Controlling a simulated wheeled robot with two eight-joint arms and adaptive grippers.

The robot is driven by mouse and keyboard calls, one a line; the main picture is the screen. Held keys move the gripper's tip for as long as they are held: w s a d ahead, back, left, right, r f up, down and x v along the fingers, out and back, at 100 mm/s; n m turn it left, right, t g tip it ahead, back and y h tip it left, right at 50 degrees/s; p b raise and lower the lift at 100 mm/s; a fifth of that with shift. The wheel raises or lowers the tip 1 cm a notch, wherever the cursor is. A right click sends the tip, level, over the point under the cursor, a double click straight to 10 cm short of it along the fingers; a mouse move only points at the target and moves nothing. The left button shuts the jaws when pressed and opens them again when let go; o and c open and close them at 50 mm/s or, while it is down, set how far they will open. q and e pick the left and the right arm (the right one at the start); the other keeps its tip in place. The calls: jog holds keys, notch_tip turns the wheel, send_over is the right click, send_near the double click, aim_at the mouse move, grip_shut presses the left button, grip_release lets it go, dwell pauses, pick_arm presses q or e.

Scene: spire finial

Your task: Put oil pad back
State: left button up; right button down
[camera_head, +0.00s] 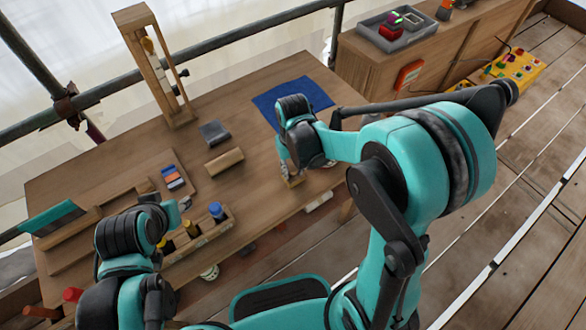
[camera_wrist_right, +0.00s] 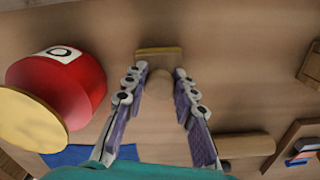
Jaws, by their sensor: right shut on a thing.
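My right gripper (camera_head: 292,168) is low over the right part of the wooden bench (camera_head: 250,190). In the right wrist view its fingers (camera_wrist_right: 160,76) are closed around the rounded tan knob of a small wooden piece, which looks like the oil pad (camera_wrist_right: 158,53). In the head view a bit of this yellowish piece (camera_head: 293,182) shows under the fingers, at or just above the bench top; I cannot tell if it touches. My left gripper (camera_head: 184,204) is near the bottle rack, mostly hidden by its own wrist, and its fingers are unclear.
A red can (camera_wrist_right: 60,85) with an O label is close beside the right fingers. A blue mat (camera_head: 305,95), dark grey block (camera_head: 214,133), wooden roll (camera_head: 225,161), bottle rack (camera_head: 205,240) and tall wooden frame (camera_head: 150,60) stand on the bench.

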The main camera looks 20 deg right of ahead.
aim_at(293, 169)
jog(key=c, duration=1.2)
grip_release()
jog(key=shift+f, duration=0.1)
jog(key=shift+r, duration=0.25)
notch_tip(293, 169, up, 11)
jog(key=p, duration=0.5)
jog(key=s+d+r+t, duration=0.2)
jog(key=s+r+t, duration=0.1)
jog(key=s, duration=0.2)
jog(key=s+d+r+m+t, duration=0.1)
jog(key=s+d+r+t, duration=0.1)
jog(key=s+r+t, duration=0.1)
jog(key=shift+s+d+t, duration=0.35)
jog(key=shift+s+t, duration=0.25)
jog(key=shift+s, duration=0.35)
